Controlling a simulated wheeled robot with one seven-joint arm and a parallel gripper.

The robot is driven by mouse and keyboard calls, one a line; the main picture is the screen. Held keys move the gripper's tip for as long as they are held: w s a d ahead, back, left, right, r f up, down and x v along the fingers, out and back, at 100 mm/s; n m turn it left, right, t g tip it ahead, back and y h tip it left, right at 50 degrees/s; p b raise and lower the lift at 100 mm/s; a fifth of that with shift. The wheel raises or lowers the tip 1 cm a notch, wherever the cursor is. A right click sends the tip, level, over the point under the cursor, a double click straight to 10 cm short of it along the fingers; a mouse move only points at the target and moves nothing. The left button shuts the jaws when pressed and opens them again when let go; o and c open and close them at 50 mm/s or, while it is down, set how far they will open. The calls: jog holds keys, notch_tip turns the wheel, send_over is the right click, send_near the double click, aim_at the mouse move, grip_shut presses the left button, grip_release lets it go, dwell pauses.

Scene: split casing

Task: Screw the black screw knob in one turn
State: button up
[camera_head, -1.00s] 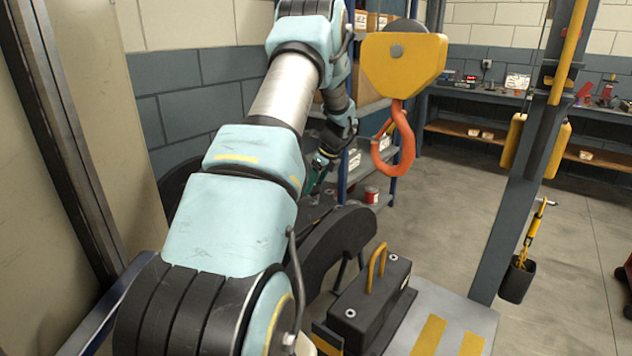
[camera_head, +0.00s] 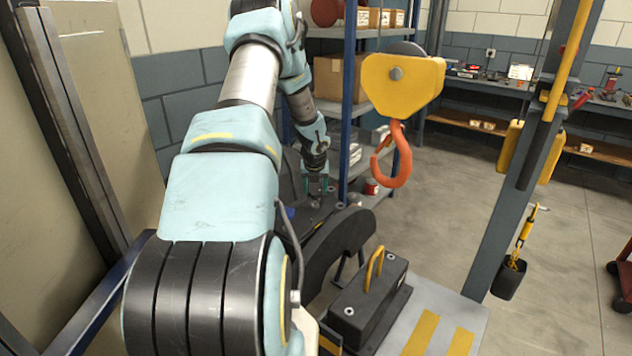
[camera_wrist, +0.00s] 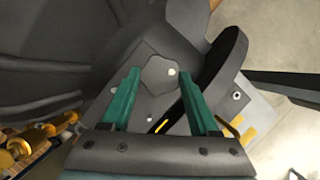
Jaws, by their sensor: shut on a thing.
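The black screw knob (camera_wrist: 158,73) is a dark lobed knob on a flat face of the black casing (camera_head: 345,238). In the wrist view it sits between the two green fingertips of my gripper (camera_wrist: 159,79), which are shut on it from its left and right sides. A small bright spot shows at the knob's right edge. In the head view my gripper (camera_head: 317,186) points down over the far part of the casing. The knob is too small there to make out clearly.
A yellow hoist block (camera_head: 402,82) with an orange hook (camera_head: 394,160) hangs right of my arm. A black block with a yellow handle (camera_head: 375,268) stands in front. A blue-framed shelf with boxes (camera_head: 345,78) is behind; open floor (camera_head: 440,210) lies right.

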jog(key=shift+a+m+h+p, duration=0.15)
jog(key=shift+m+h+p, duration=0.4)
jog(key=shift+m, duration=1.05)
jog(key=shift+m, duration=0.3)
jog(key=shift+h, duration=0.25)
jog(key=o, duration=1.4)
jog(key=shift+c, duration=0.2)
jog(key=shift+r, duration=0.1)
jog(key=v, duration=1)
jog(key=shift+r, duration=0.3)
